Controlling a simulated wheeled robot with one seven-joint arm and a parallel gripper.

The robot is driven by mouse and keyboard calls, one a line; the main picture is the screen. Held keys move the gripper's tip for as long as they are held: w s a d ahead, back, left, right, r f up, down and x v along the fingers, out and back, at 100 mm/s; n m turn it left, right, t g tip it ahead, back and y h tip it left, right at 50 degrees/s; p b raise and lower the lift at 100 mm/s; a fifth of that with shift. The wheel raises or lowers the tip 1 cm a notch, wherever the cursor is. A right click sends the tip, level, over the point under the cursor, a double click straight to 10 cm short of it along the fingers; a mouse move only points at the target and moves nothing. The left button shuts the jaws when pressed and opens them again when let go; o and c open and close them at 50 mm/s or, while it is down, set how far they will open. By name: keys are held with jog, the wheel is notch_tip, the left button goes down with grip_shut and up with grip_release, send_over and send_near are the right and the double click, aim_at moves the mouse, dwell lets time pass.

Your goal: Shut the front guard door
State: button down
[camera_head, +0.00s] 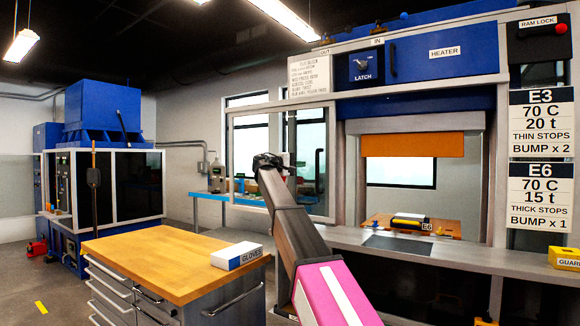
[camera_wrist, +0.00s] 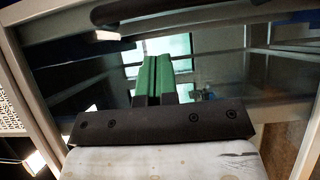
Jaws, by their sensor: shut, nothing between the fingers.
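The front guard door (camera_head: 280,108) is a clear pane in a grey metal frame. It stands open, left of the press opening (camera_head: 480,190), which is uncovered. A dark upright handle (camera_head: 318,163) shows near the door's right edge. My gripper (camera_head: 268,160) is raised in front of the pane, left of the handle; its fingertips are hard to make out there. In the wrist view its green fingers (camera_wrist: 164,60) are shut and empty, pointing at the glass inside the grey frame (camera_wrist: 28,95). A dark curved bar crosses the top of that view; contact cannot be told.
A wooden-topped drawer cabinet (camera_head: 165,255) with a gloves box (camera_head: 237,256) stands left of my arm. The press's grey ledge (camera_head: 455,258) runs along the right. An E6 block (camera_head: 408,222) lies inside the opening, below an orange panel (camera_head: 413,145).

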jog(key=shift+s+d, duration=0.5)
jog(key=shift+d, duration=0.35)
jog(key=shift+s+d, duration=0.45)
jog(key=shift+d, duration=0.35)
jog(key=s+d, duration=1.2)
jog(key=d, duration=0.3)
jog(key=s+d, duration=1.2)
jog(key=d, duration=0.4)
jog(key=s+d, duration=1.2)
jog(key=d, duration=0.3)
jog(key=shift+s+d, duration=0.3)
jog(key=shift+d, duration=0.1)
